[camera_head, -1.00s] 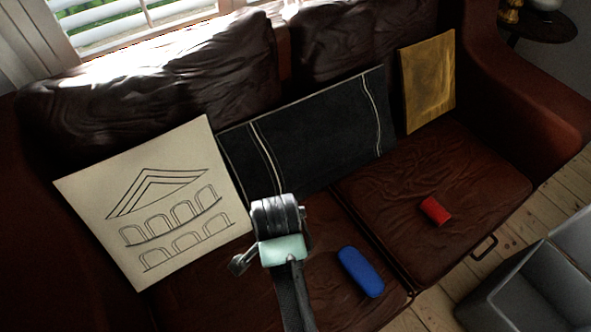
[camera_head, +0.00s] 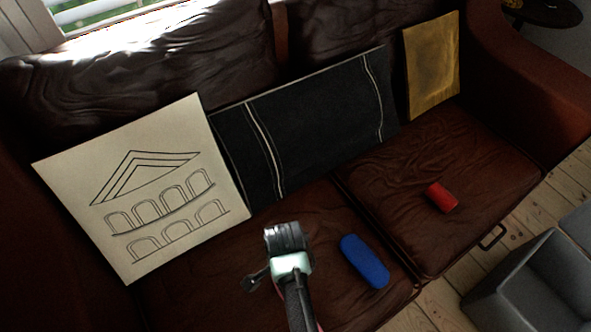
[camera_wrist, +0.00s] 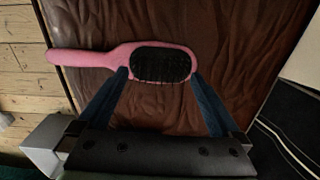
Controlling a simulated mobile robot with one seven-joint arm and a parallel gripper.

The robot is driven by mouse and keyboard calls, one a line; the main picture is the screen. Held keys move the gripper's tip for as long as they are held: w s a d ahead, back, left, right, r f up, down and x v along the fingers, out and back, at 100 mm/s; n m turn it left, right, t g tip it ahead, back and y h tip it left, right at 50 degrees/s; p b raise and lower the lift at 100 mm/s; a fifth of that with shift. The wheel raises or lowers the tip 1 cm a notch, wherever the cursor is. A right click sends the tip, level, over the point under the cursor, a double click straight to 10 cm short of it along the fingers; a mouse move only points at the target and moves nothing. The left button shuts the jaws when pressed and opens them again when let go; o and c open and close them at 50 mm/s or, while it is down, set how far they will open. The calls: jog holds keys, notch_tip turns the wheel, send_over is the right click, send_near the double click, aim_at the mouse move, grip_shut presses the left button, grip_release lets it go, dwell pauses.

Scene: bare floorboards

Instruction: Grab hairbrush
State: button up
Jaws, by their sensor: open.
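The hairbrush (camera_wrist: 118,56) is pink with a black bristle pad facing up. It lies on the brown leather seat in the wrist view, its handle pointing left towards the seat edge. My gripper (camera_wrist: 158,73) is open, with its two blue fingertips at either side of the brush head's near edge. I cannot tell whether they touch it. In the head view my arm's end (camera_head: 290,255) is over the left seat cushion, and the brush is mostly or wholly hidden behind it.
A blue case (camera_head: 364,261) lies just right of my arm, and a red can-like object (camera_head: 441,198) lies on the right cushion. A drawing panel (camera_head: 145,190), dark panel (camera_head: 310,125) and gold panel (camera_head: 431,65) lean on the backrest. A grey box (camera_head: 525,285) is on the floor.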

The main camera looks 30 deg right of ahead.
notch_tip(320, 180, down, 2)
jog(key=shift+f, duration=0.1)
jog(key=shift+c, duration=0.2)
jog(key=c, duration=1)
jog(key=shift+r, duration=0.2)
jog(key=shift+c, duration=0.2)
